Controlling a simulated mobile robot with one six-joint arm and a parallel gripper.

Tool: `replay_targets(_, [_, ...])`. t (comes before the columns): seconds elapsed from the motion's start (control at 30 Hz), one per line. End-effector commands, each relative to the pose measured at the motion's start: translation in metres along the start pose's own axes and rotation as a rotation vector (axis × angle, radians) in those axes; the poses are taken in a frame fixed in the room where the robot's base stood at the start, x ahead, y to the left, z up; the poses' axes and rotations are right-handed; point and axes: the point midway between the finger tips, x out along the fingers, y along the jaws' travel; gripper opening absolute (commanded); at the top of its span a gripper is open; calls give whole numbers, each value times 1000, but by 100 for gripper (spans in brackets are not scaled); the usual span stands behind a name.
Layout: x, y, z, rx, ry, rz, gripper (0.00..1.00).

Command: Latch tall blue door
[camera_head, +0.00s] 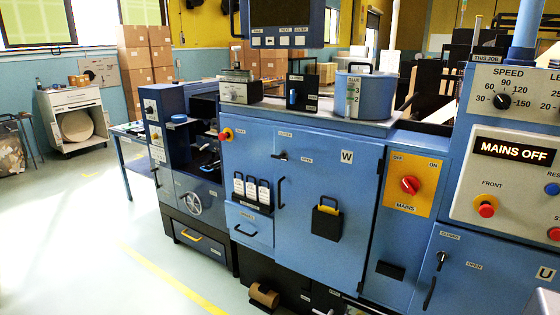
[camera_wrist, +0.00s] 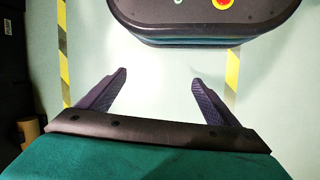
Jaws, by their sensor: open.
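The tall blue door (camera_head: 335,185), marked W, is in the middle of the head view and looks flush with the machine front. Its small black latch lever (camera_head: 280,156) lies roughly level near the door's upper left, with an OPEN label to its right and another small label above. A black vertical pull handle (camera_head: 281,192) is below the lever. My gripper (camera_wrist: 160,82) is in the wrist view only, with its two dark fingers wide apart and nothing between them. It points at bare floor, away from the door.
A second blue door (camera_head: 480,285), marked U, with its own black lever (camera_head: 441,260), is at lower right. A red mains switch (camera_head: 410,185) sits between the doors. A brown roll (camera_head: 264,295) lies low before the machine. The floor (camera_head: 110,225) at left is clear.

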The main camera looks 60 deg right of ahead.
Motion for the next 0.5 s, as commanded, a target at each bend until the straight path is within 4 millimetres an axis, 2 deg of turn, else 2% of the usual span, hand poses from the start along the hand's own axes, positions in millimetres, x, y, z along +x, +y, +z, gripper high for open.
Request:
replay_targets(0.03, [-8, 14, -22, 43, 36, 22, 84])
replay_targets(0.2, [-41, 68, -78, 190, 155, 104, 84])
replay_targets(0.37, [-78, 125, -124, 331, 269, 178, 84])
replay_targets(0.5, [-116, 180, -156, 456, 372, 241, 84])
